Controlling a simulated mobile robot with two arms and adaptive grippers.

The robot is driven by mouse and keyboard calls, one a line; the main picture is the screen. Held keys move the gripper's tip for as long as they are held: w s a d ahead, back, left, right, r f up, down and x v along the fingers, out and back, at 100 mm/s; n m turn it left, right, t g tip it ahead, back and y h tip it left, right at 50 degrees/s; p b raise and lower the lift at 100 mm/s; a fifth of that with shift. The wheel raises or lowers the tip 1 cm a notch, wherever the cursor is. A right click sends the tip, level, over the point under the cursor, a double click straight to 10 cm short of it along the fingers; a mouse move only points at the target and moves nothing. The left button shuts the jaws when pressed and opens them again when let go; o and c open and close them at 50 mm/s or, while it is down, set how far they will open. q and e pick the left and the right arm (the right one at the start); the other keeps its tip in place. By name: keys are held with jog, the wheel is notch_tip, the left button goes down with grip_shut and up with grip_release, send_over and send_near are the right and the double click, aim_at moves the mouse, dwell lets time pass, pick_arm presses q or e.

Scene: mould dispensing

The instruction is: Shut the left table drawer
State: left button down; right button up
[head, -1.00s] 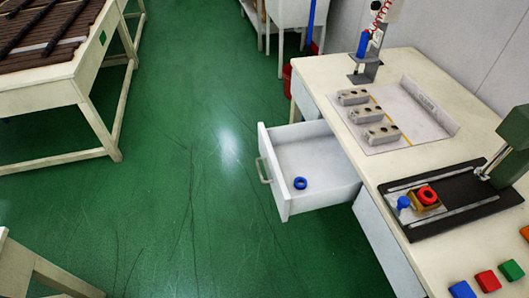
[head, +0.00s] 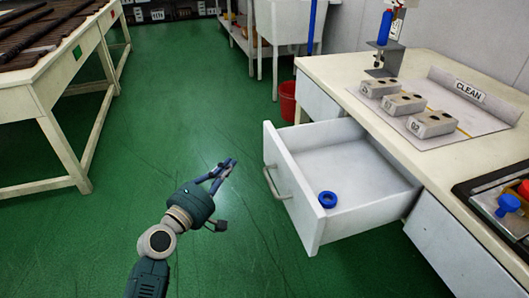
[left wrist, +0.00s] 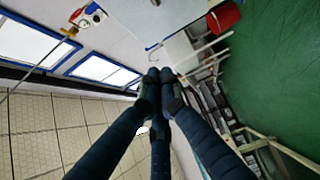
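The white table drawer (head: 290,190) stands pulled out from the left side of the work table in the head view. Its grey bar handle (head: 274,182) is on the front panel, facing left. A blue ring (head: 327,199) lies inside near the front. My left gripper (head: 231,163) is in the air to the left of the drawer front, apart from the handle and empty. In the left wrist view its dark fingers (left wrist: 160,76) come together at the tips with nothing between them. My right gripper is not in view.
The table top (head: 340,72) carries several grey mould blocks (head: 403,104) beside a CLEAN sign (head: 470,91). A red bucket (head: 288,101) stands on the floor behind the drawer. A cream workbench (head: 60,75) is at the left. The green floor (head: 170,120) between is clear.

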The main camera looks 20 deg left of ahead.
pick_arm(q)
jog(key=b, duration=0.1)
send_near(267, 136)
jog(key=w+a, duration=0.3)
jog(key=shift+w+d+f, duration=0.15)
jog(key=shift+w+d, duration=0.45)
jog(key=shift+d, duration=0.3)
jog(key=shift+w+d+f, duration=0.15)
jog(key=shift+w+d, duration=0.4)
jog(key=shift+d, duration=0.4)
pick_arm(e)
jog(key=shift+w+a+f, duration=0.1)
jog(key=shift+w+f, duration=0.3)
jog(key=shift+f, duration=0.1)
